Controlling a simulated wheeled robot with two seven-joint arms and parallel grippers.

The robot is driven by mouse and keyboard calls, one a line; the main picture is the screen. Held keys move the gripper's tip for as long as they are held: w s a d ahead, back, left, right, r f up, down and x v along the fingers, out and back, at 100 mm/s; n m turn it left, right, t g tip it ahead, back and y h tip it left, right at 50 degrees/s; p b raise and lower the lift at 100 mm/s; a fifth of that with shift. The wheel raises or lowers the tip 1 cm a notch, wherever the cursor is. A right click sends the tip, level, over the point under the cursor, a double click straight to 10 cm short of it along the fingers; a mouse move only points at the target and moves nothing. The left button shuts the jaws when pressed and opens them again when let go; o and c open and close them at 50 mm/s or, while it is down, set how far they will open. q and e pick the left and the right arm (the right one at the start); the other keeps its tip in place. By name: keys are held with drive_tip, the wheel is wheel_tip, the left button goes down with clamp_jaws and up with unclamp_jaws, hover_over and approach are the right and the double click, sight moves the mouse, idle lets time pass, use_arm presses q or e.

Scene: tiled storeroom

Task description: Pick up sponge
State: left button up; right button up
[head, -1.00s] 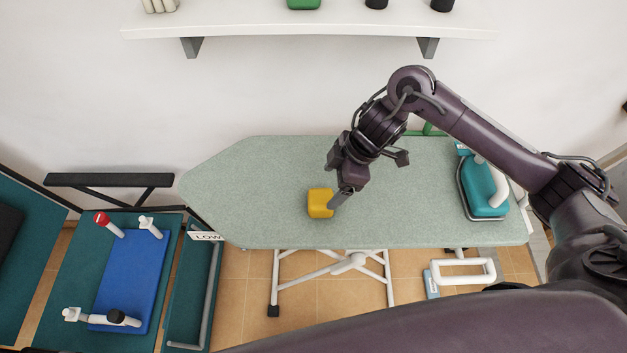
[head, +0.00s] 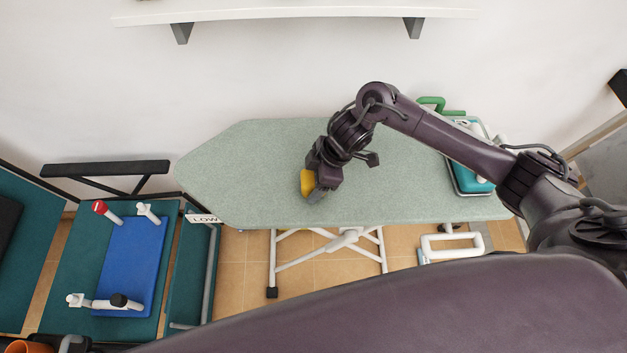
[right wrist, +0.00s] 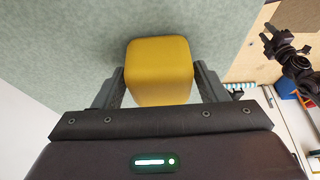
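The yellow sponge (head: 308,184) is a small block near the front middle of the pale green ironing board. My right gripper (head: 316,192) reaches down to it from above and partly covers it in the head view. In the right wrist view the sponge (right wrist: 160,70) sits between the two fingers of the right gripper (right wrist: 159,72). One finger is on each side of it, with narrow gaps showing, so the gripper looks open around it.
The ironing board (head: 240,165) has free room to the left. A teal iron (head: 468,178) stands at its right end. A blue board (head: 130,265) lies on a teal cart at lower left. A white shelf (head: 290,14) is on the wall behind.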

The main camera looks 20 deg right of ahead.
drive_tip(key=c, duration=0.5)
drive_tip(key=shift+c, duration=0.9)
use_arm(q)
drive_tip(key=shift+s, duration=0.65)
drive_tip(key=shift+w, duration=0.1)
use_arm(e)
drive_tip(key=shift+r, duration=0.1)
